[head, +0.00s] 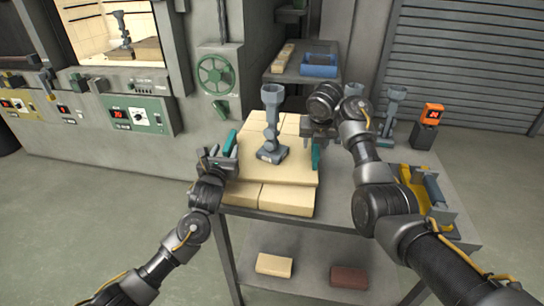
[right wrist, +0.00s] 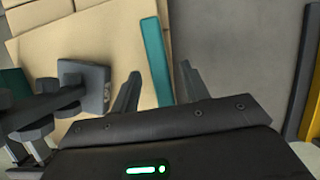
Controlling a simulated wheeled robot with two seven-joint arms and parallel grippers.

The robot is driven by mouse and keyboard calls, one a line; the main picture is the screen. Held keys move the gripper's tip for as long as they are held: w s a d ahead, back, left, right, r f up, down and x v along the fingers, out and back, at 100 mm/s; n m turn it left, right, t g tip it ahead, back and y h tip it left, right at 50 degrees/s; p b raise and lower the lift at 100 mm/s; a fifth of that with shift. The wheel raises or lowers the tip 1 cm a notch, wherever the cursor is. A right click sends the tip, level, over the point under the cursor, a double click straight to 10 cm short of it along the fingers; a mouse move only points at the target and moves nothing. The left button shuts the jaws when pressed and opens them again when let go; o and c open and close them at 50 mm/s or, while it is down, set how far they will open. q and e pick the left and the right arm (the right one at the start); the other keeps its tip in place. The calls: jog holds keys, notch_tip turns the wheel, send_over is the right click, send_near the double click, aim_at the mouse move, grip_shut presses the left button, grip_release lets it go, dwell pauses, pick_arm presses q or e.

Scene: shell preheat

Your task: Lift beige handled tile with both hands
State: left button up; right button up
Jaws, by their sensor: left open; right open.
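My right gripper (head: 318,138) is open above the right teal handle (head: 315,154). In the right wrist view, this handle (right wrist: 156,55) shows between the spread fingers (right wrist: 160,90), apart from both. The tile's corner (right wrist: 75,40) also shows there.
The table (head: 338,192) has grey stands (head: 391,112) and a yellow holder (head: 415,186) at its right. An orange display (head: 433,115) stands behind. The lower shelf holds a beige block (head: 274,265) and a brown block (head: 349,277). A furnace wall with green panels (head: 138,114) is at left.

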aim_at(228, 144)
pick_arm(q)
jog(key=shift+w+d, duration=0.2)
jog(key=shift+w, duration=1.55)
pick_arm(e)
jog(key=shift+x, duration=1.8)
pick_arm(q)
grip_shut()
pick_arm(e)
grip_shut()
